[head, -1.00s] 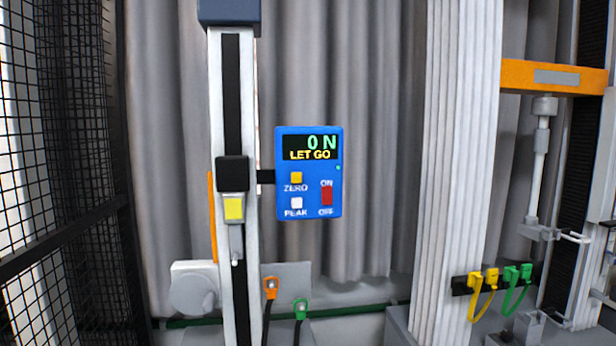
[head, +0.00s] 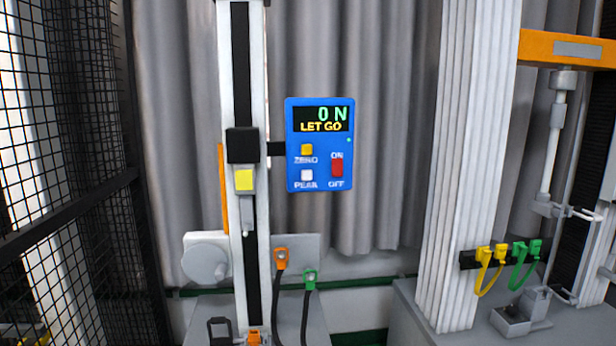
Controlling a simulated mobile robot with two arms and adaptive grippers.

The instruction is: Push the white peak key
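The white peak key (head: 307,175) is a small square on the lower left of a blue gauge box (head: 320,185), above the label PEAK. The yellow zero key (head: 307,150) sits above it, and a red ON/OFF switch (head: 337,167) is to its right. The gauge's dark display (head: 320,119) reads 0 N and LET GO. The gauge is mounted on the right side of a white upright column (head: 260,80). Neither of my grippers shows in the head view, and nothing touches the key.
A black mesh fence (head: 60,150) stands at the left. A grey handwheel (head: 204,258) and orange (head: 281,256) and green (head: 310,278) connectors are below the gauge. A thick white pillar (head: 475,150) and an orange beam (head: 568,48) are at the right. Grey curtain hangs behind.

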